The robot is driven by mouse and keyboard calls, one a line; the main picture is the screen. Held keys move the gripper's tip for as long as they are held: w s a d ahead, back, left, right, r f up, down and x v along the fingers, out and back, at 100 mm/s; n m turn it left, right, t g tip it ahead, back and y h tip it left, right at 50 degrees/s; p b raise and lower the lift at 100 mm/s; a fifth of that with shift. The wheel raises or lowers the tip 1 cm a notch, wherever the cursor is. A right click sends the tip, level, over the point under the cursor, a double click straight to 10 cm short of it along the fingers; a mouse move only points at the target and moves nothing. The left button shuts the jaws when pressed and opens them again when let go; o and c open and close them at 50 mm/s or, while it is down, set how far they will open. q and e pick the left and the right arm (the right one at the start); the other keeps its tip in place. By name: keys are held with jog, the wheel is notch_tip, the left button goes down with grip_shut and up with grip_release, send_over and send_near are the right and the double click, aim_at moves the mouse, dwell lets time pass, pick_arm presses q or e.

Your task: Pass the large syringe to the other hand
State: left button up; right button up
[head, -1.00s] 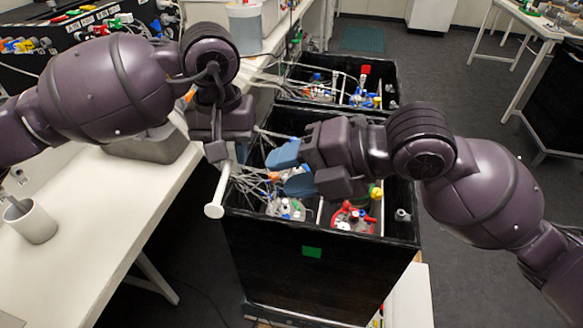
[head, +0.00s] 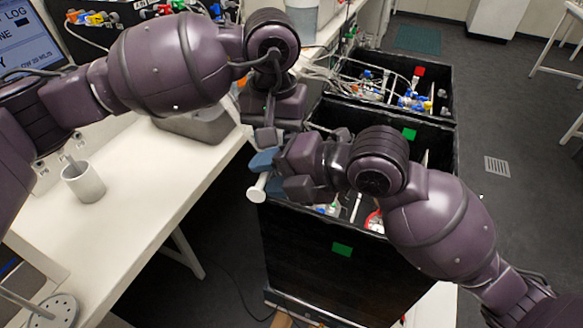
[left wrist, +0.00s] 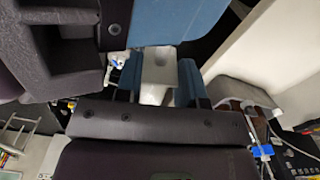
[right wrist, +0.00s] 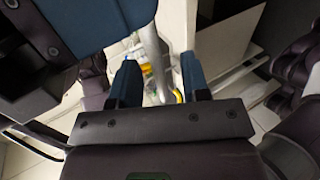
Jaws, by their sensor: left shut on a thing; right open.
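The large syringe shows in the head view as a pale shaft with a round white end (head: 257,191), tilted over the black bin's near left corner. My left gripper (left wrist: 159,82) is shut on the syringe's white part (left wrist: 158,66) in the left wrist view. My right gripper (right wrist: 160,78) is open, its blue fingers on either side of the pale syringe barrel (right wrist: 153,50). I cannot tell whether they touch it. In the head view the right gripper (head: 265,172) is just below the left one; the grippers hide much of the syringe.
The black bin (head: 330,258) beneath my grippers holds tubes and coloured fittings. A second black bin (head: 432,122) stands behind it. The white bench (head: 150,215) at left bears a white cup (head: 84,183) and a grey device (head: 195,128).

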jog(key=shift+w+a+f, duration=0.1)
jog(key=shift+a+f, duration=0.15)
jog(key=shift+a, duration=0.2)
jog(key=shift+c, duration=0.3)
grip_shut()
pick_arm(q)
jog(key=o, duration=1)
